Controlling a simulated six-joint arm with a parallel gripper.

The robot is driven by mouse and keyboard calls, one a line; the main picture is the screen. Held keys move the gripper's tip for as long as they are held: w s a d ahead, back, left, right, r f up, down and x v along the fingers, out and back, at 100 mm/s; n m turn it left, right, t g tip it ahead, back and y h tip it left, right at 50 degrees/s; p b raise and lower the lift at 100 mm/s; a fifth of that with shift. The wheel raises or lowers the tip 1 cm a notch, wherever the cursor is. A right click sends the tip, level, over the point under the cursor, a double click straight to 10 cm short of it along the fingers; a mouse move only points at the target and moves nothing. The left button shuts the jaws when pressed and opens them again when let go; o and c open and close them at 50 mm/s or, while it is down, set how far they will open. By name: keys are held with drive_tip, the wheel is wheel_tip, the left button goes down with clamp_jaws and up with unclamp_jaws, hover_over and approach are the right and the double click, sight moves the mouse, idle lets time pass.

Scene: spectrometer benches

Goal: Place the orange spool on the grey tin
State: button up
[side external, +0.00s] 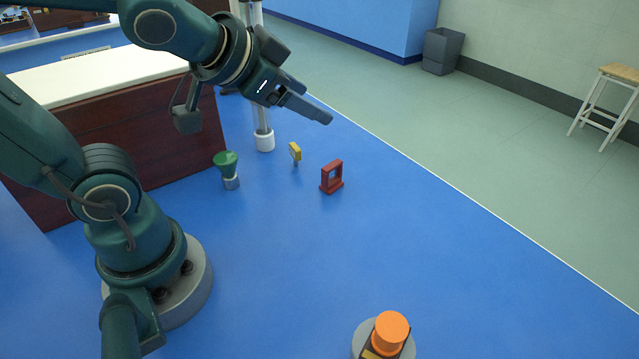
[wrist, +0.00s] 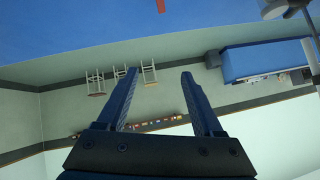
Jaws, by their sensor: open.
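The orange spool (side external: 391,330), a short upright cylinder, is at the bottom edge of the side external view. It appears over a round grey piece (side external: 361,334), which may be the grey tin and is partly cut off by the frame; I cannot tell whether they touch. Dark and yellow parts show beside the spool. My gripper (side external: 312,104) is high above the blue floor at the upper middle, far from the spool, pointing right. In the wrist view its two fingers (wrist: 157,78) are apart with nothing between them. Neither spool nor tin shows there.
A red frame (side external: 331,178), a small yellow piece (side external: 295,152) and a green-topped piece with a grey base (side external: 226,167) stand near a white post (side external: 264,138). A dark red bench (side external: 120,142) is at left. The blue floor between these and the spool is clear.

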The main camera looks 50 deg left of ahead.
drive_tip(key=s+d+f+g+h, duration=0.1)
drive_tip(key=s+f+g, duration=0.1)
drive_tip(key=s, duration=0.3)
drive_tip(key=s+d+f+n+g+h, duration=0.1)
drive_tip(key=s+d+f+g, duration=0.1)
drive_tip(key=s, duration=0.3)
drive_tip(key=shift+d+f+n, duration=0.15)
drive_tip(key=shift+d+n, duration=0.15)
